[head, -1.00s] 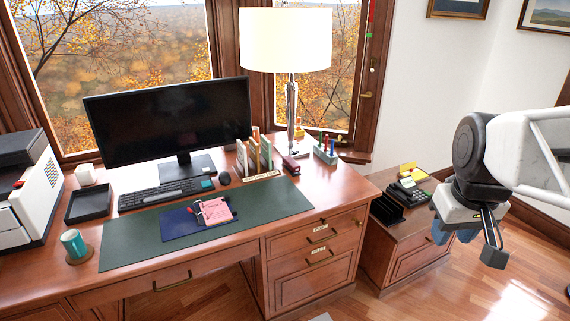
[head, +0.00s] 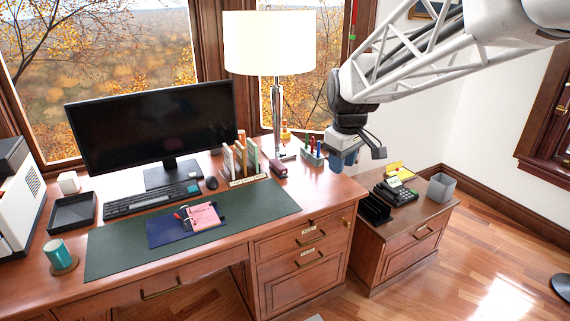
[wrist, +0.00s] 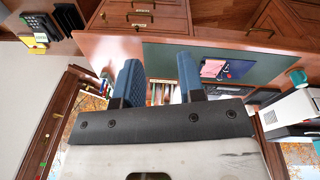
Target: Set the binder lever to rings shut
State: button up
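The blue binder (head: 165,232) lies open on the dark green desk mat, with pink paper (head: 205,215) on its right part. A small metal ring mechanism with a red-tipped lever (head: 180,214) is at the paper's left edge; whether the rings are open or shut is too small to tell. The binder (wrist: 238,69) also shows in the wrist view, small and far off. My gripper (head: 350,157) hangs above the desk's right end, well to the right of the binder. In the wrist view its two blue fingers (wrist: 158,72) are apart, with nothing between them.
A tall lamp (head: 268,45), a book rack (head: 243,165) and a pen holder (head: 313,154) stand along the back right. The monitor (head: 155,120) and keyboard (head: 150,198) are behind the binder. A mug (head: 59,252) stands at left. The mat (head: 250,210) is clear right of the binder.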

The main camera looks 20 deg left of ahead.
jog(key=w+a+f+n, duration=0.2)
jog(key=w+a, duration=0.2)
jog(key=a, duration=0.4)
jog(key=w+a+f+n, duration=0.2)
jog(key=w+a+f, duration=0.15)
jog(key=a, duration=0.45)
jog(key=n+g, duration=0.2)
jog(key=n, duration=0.9)
send_over(175, 214)
jog(key=shift+h, duration=0.3)
jog(key=f, duration=2.3)
jog(key=shift+w+d+f, duration=0.15)
jog(key=shift+w+f, duration=0.1)
jog(key=shift+f, duration=0.1)
jog(key=shift+s+a+f+n, duration=0.15)
jog(key=shift+a+f+n, duration=0.1)
jog(key=shift+a+n, duration=0.05)
jog(key=shift+f, duration=3.85)
